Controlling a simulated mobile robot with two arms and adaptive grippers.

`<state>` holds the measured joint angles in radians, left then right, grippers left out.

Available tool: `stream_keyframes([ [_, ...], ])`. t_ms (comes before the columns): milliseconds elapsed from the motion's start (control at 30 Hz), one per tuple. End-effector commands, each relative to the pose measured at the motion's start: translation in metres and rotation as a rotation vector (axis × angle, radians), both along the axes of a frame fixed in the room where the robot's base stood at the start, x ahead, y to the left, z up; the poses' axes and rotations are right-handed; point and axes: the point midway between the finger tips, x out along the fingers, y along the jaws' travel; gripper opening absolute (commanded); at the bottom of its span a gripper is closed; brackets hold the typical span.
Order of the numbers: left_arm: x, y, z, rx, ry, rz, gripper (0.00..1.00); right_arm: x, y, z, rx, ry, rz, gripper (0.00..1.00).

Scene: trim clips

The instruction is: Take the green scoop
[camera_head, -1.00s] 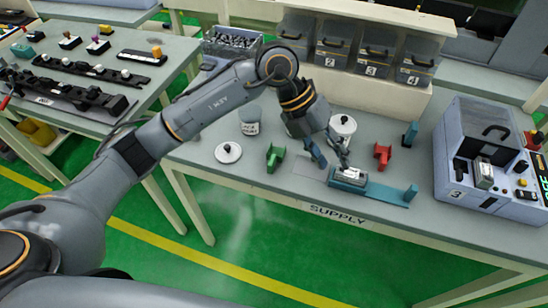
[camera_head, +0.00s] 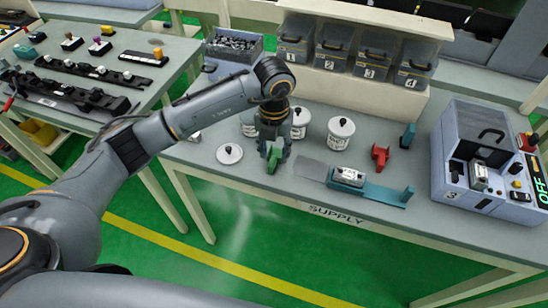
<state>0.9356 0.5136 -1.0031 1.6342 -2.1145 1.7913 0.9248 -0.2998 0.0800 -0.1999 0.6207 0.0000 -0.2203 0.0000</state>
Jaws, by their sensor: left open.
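The green scoop (camera_head: 273,161) stands on the supply table, left of the middle, partly hidden by my left gripper. My left gripper (camera_head: 274,154) points down right at the scoop, with its open fingers around or just in front of the scoop's upper part. I cannot tell whether the fingers touch it. A red scoop-like piece (camera_head: 380,156) stands farther right on the same table. My right gripper is not in view.
White canisters (camera_head: 341,133) stand behind and right of the gripper. A round white lid (camera_head: 229,154) lies to its left. A teal fixture (camera_head: 371,188) holding a small part sits to the right. Numbered bins (camera_head: 330,50) line the back; a grey machine (camera_head: 487,160) stands far right.

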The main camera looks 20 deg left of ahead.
Motion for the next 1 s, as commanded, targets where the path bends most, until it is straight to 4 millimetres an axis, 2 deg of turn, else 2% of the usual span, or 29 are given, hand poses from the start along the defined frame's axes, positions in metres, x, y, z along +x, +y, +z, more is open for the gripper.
stream_keyframes([
  [200, -0.003, 0.007, -0.028, 0.002, 0.007, 0.001, 0.41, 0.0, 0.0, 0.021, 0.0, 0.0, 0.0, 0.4],
  [300, -0.002, 0.006, -0.042, 0.001, 0.005, 0.0, 0.41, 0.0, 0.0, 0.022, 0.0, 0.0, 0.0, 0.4],
  [600, -0.001, 0.005, -0.05, 0.0, 0.001, -0.001, 0.41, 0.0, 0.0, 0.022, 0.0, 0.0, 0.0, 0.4],
  [633, -0.001, 0.005, -0.05, 0.0, 0.001, -0.001, 0.39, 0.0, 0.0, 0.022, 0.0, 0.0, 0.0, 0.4],
  [833, -0.001, 0.005, -0.05, 0.0, 0.001, -0.001, 0.0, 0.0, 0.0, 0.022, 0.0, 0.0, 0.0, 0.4],
  [1000, -0.001, 0.005, -0.049, 0.0, 0.0, -0.001, 0.0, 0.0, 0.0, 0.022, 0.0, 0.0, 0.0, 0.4],
])
